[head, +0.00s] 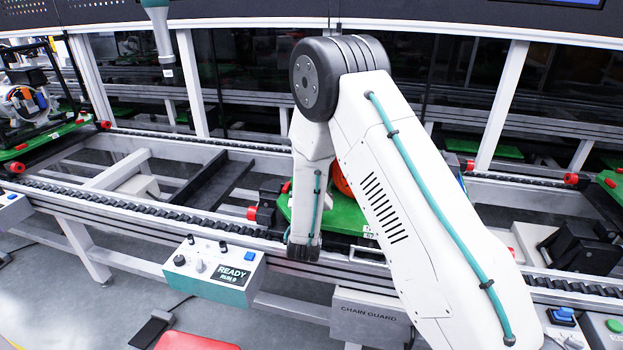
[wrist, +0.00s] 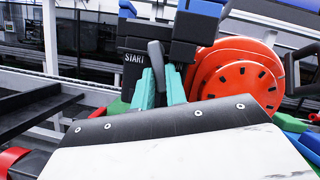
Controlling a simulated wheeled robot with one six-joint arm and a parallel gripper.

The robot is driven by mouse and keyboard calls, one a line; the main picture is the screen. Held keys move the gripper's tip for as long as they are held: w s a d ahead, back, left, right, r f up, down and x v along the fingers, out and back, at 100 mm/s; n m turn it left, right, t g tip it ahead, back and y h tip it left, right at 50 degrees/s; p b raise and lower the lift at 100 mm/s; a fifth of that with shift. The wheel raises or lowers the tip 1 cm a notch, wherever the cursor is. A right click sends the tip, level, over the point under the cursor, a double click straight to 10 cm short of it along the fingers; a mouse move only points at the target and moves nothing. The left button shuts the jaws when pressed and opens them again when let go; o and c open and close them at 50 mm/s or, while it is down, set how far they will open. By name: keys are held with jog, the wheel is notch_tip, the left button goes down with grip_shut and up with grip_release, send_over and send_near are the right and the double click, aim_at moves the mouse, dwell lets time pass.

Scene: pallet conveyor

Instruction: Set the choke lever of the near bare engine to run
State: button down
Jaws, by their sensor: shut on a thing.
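In the wrist view my gripper (wrist: 160,84) shows its two teal fingertips shut on a grey upright lever (wrist: 156,58), taken as the choke lever. The lever stands in front of a black block of the engine with the word START (wrist: 133,57) just left of it. No run marking is visible. The engine's red-orange round cover (wrist: 240,80) is right of my gripper. In the head view my arm hides most of the engine; a bit of its orange cover (head: 340,180) shows above the green pallet (head: 345,217). My fingers are hidden there.
A control box reading READY (head: 232,276) is on the conveyor's front rail. Another pallet with an engine (head: 28,108) stands far left. A hanging tool (head: 160,38) is above the line. The conveyor bay (head: 170,175) left of the near pallet holds no pallet.

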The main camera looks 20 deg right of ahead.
jog(key=shift+s+d+r+n+y, duration=0.15)
jog(key=shift+n+y, duration=0.45)
jog(key=shift+n, duration=0.5)
jog(key=c, duration=1.4)
grip_release()
jog(key=shift+c, duration=0.2)
jog(key=v, duration=0.7)
jog(key=shift+s+f, duration=0.2)
jog(key=shift+s, duration=0.1)
